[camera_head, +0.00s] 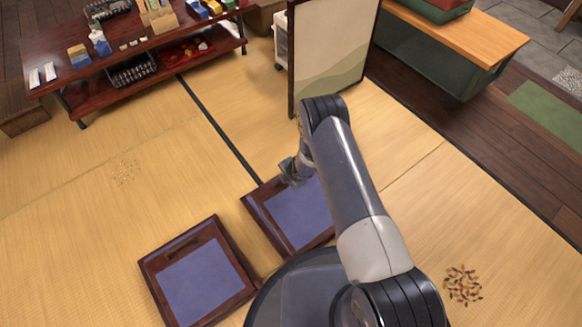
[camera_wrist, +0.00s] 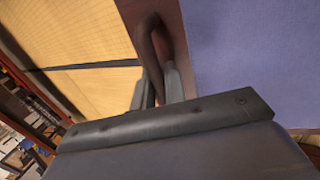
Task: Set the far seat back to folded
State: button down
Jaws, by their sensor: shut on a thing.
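Two low seats with dark wooden frames and blue-violet pads are on the tatami. The seat farther up the picture (camera_head: 297,217) is partly hidden behind my arm. My gripper (camera_head: 291,172) is at its upper edge. In the wrist view my gripper (camera_wrist: 158,85) is shut on a dark curved handle (camera_wrist: 148,38) beside a brown wooden edge (camera_wrist: 177,22) and a blue pad (camera_wrist: 255,55). The nearer seat (camera_head: 198,285) lies to the lower left, with a dark handle (camera_head: 182,245) along its upper frame. I cannot tell the exact tilt of the far seat's back.
A pale folding screen (camera_head: 330,50) stands beyond my gripper. A low dark red table (camera_head: 60,52) with small goods is at upper left, and a wood-topped bench (camera_head: 470,40) at upper right. Brown debris (camera_head: 462,285) lies at lower right. Tatami at left is mostly clear.

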jog(key=shift+w+a+f+b, duration=0.1)
jog(key=shift+w+f+b, duration=0.05)
jog(key=shift+f+b, duration=0.65)
jog(key=shift+w+a+f+b, duration=0.2)
jog(key=shift+f+b, duration=0.25)
jog(key=shift+f, duration=0.6)
jog(key=shift+w+a+f+b, duration=0.1)
jog(key=shift+w+f+b, duration=0.05)
jog(key=shift+f+b, duration=0.65)
jog(key=shift+f, duration=0.1)
jog(key=c, duration=1.5)
grip_release()
jog(key=shift+c, duration=0.2)
jog(key=shift+s, duration=0.1)
jog(key=p+v, duration=0.1)
jog(key=v, duration=0.4)
jog(key=p+v, duration=0.2)
jog(key=v, duration=0.4)
jog(key=shift+w+a+p, duration=0.1)
jog(key=shift+w+p, duration=0.15)
jog(key=shift+p, duration=0.05)
jog(key=shift+b+x, duration=1.6)
jog(key=shift+x, duration=3.65)
